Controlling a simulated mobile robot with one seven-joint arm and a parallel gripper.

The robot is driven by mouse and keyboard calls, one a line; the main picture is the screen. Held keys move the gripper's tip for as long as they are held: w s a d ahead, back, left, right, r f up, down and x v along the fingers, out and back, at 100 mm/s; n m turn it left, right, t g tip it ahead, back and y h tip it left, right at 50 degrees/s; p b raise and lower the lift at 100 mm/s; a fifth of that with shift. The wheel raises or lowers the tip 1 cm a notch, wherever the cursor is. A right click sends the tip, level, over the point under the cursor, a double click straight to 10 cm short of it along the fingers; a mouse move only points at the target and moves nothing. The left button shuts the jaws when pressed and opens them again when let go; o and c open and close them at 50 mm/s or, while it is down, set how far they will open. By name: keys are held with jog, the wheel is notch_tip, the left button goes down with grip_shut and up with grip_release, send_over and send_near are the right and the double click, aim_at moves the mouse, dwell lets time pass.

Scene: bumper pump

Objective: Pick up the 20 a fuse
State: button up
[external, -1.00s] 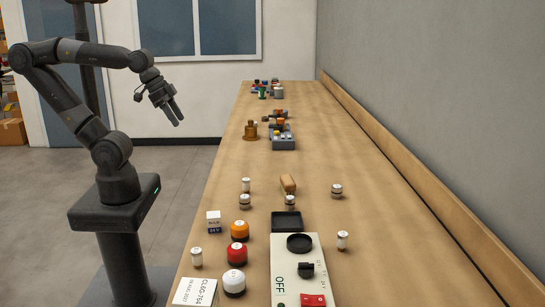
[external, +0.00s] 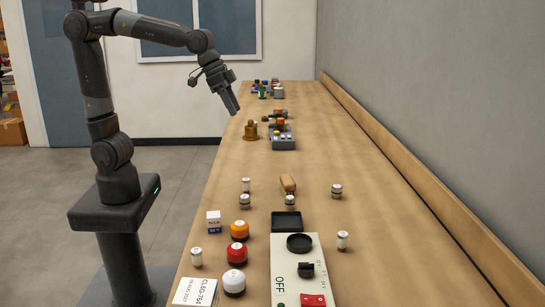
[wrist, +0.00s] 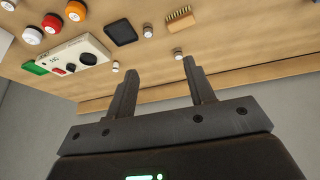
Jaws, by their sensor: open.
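Several small white-and-metal cylinders that look like fuses stand on the bench: one (external: 245,185) with another (external: 244,202) in front of it, one by the brush (external: 290,202), one further right (external: 336,191), one right of the panel (external: 342,240) and one at the front left (external: 196,257). Their ratings are too small to read, so I cannot tell which is the 20 A fuse. My gripper (external: 235,109) is open and empty, above the bench's left edge. In the wrist view, two cylinders (wrist: 177,54) (wrist: 115,67) appear beyond the spread fingers (wrist: 160,68).
A grey control panel (external: 285,255), black tray (external: 286,222), tan brush (external: 288,184), and orange (external: 240,229), red (external: 238,254) and white (external: 234,282) round buttons occupy the near bench. A brass part (external: 251,131) and grey box (external: 284,143) stand further back. The bench's right side is mostly clear.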

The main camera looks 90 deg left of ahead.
jog(key=w+d+f, duration=0.2)
jog(key=w+d, duration=0.4)
jog(key=w, duration=0.3)
jog(key=m+g, duration=0.1)
jog(key=m, duration=0.1)
send_near(339, 233)
jog(key=f, duration=0.2)
jog(key=x, duration=0.9)
jog(key=shift+w+d+f, duration=0.1)
jog(key=shift+w+f, duration=0.1)
jog(key=shift+w, duration=0.25)
jog(key=c, duration=1.1)
